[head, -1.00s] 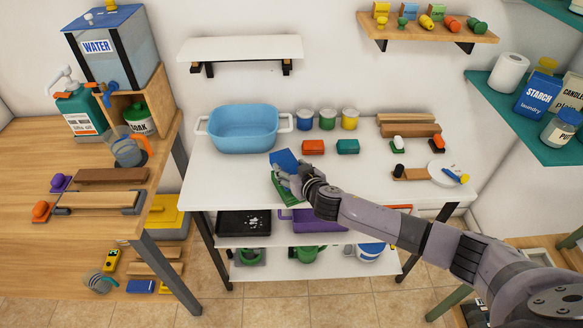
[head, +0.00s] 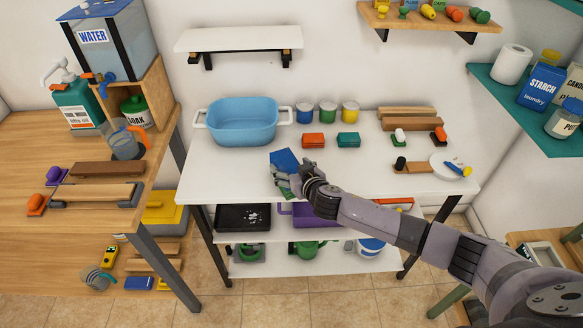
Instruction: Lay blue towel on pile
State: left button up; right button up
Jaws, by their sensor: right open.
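The blue towel (head: 284,160) shows as a small flat blue patch near the front left of the white table (head: 370,172). Green cloth (head: 284,186) shows just below it, around my right gripper, near the front edge. My right gripper (head: 284,178) is open at the near edge of the blue towel and over the green cloth, hiding part of both. I cannot tell whether its fingers touch the towel, or how many layers lie beneath it. My left gripper is not in view.
A blue basin (head: 241,122) stands behind the towel. Wooden bars (head: 407,120) and a white plate (head: 450,165) are farther right. The tabletop between is clear.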

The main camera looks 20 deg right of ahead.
jog(key=v, duration=1.2)
jog(key=s+d+f+g+h, duration=0.1)
jog(key=s+d+f+g, duration=0.15)
jog(key=f, duration=0.75)
jog(key=s+d+f+g, duration=0.15)
jog(key=s+f, duration=0.25)
jog(key=f, duration=0.6)
jog(key=s+d+f+g+h, duration=0.1)
jog(key=s+d+f+g, duration=0.15)
jog(key=f, duration=0.75)
jog(key=s+f+g+b, duration=0.1)
jog(key=s+f+g, duration=0.1)
jog(key=s+f, duration=1.25)
jog(key=s+a+f+g, duration=0.2)
jog(key=s+f, duration=0.1)
jog(key=s, duration=0.8)
jog(key=s+a+f+n+g, duration=0.1)
jog(key=s+a+f+g, duration=0.1)
jog(key=s, duration=1)
jog(key=shift+a+f, duration=0.25)
jog(key=shift+f, duration=0.2)
